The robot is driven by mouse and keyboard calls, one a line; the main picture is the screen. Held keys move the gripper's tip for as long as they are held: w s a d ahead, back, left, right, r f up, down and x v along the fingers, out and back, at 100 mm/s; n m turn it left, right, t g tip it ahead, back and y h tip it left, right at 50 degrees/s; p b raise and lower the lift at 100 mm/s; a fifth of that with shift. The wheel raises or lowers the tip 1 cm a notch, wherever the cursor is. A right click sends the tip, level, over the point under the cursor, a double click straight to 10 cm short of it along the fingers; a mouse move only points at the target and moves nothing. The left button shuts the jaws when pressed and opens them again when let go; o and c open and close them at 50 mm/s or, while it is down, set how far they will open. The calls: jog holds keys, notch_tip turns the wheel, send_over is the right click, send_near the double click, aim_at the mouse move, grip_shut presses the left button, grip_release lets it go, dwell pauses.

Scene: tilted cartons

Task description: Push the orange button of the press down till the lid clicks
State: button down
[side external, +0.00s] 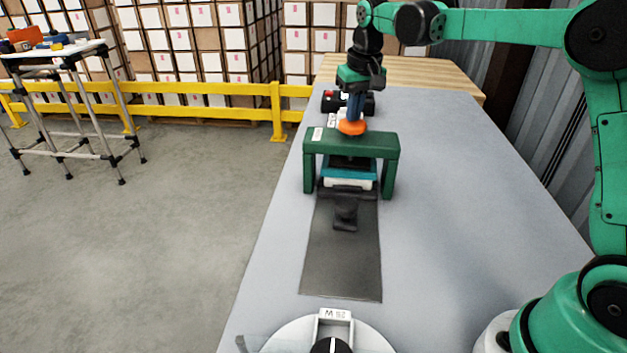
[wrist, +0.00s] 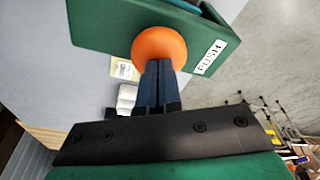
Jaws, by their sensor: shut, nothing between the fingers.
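The green press (side external: 391,147) stands on the grey table like a bridge, with a "PUSH" label that reads in the wrist view (wrist: 207,58). Its round orange button (side external: 352,128) sits on top and also shows in the wrist view (wrist: 158,46). My gripper (side external: 354,117) points down over the button, its blue fingers shut together and empty. The fingertips (wrist: 157,66) appear at the button's top; I cannot tell whether they touch or press it. A teal and white carton (side external: 349,179) is under the press, its lid mostly hidden by the crossbeam.
A dark strip (side external: 340,264) runs from the press toward the front, with a black knobbed piece (side external: 346,213) on it. Small white items (side external: 333,119) and a black box (side external: 328,102) lie behind the press. A round white device (side external: 285,341) is at the front. The table's right side is clear.

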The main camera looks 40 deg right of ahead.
notch_tip(320, 180, up, 9)
dwell(0.9)
jog(key=shift+s+a, duration=0.1)
jog(key=s+a+f+n+t, duration=0.1)
jog(key=s+a+f, duration=0.3)
jog(key=s, duration=0.4)
jog(key=s+a+f+n+t, duration=0.2)
jog(key=s+a+f+t, duration=0.2)
jog(key=s+f, duration=0.3)
jog(key=shift+s+y, duration=0.3)
jog(key=shift+s, duration=0.55)
